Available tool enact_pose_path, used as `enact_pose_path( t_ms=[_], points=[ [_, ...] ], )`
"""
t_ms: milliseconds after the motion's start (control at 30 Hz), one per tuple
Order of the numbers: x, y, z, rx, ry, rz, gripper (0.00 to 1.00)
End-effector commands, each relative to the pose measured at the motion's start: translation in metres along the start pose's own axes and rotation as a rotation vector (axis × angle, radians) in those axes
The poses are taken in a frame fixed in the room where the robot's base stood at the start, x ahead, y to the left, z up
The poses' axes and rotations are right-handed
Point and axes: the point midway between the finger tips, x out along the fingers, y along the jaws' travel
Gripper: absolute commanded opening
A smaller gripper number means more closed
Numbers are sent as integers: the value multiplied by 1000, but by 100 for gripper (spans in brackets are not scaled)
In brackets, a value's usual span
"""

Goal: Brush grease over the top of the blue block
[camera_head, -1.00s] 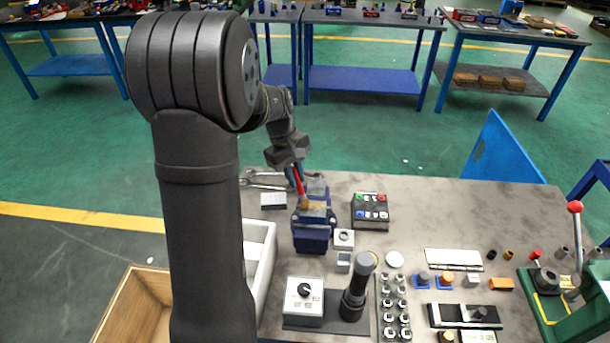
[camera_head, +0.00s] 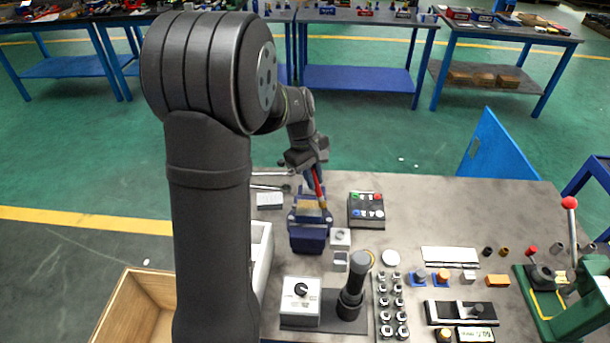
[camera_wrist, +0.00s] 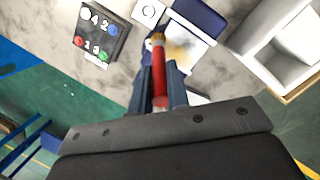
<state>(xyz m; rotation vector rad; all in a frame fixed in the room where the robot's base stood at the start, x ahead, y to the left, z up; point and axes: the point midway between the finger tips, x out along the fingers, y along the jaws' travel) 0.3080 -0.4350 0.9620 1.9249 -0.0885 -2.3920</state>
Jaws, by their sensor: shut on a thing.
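My gripper (camera_head: 314,174) is shut on a red-handled brush (camera_head: 319,188), which points down. In the wrist view the brush (camera_wrist: 159,75) sits between the two blue-grey fingers (camera_wrist: 160,84). The blue block (camera_head: 309,238) stands on the bench below my gripper. Its top shows a yellow-brown smear (camera_head: 308,207); in the wrist view the smear (camera_wrist: 179,48) lies on a pale surface beside the dark blue part (camera_wrist: 201,15). The bristles are at the right edge of the block's top in the head view; I cannot tell whether they touch it.
A button box (camera_head: 367,210) stands close to the right of the block. A small grey-white box (camera_head: 340,238) stands in front of it. A white bin (camera_head: 262,255) is at left. A knob box (camera_head: 300,300) and dark upright cylinder (camera_head: 353,287) stand nearer.

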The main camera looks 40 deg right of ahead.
Motion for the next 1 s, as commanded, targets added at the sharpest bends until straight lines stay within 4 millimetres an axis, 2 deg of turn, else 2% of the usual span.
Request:
enact_pose_path(
  t_ms=[100,900,1000],
  points=[
    [1,-10,8,-1,-1,-1,0],
    [-14,-60,-45,-2,0,-1,0],
    [-14,-51,-36,2,0,-1,0]
  ],
)
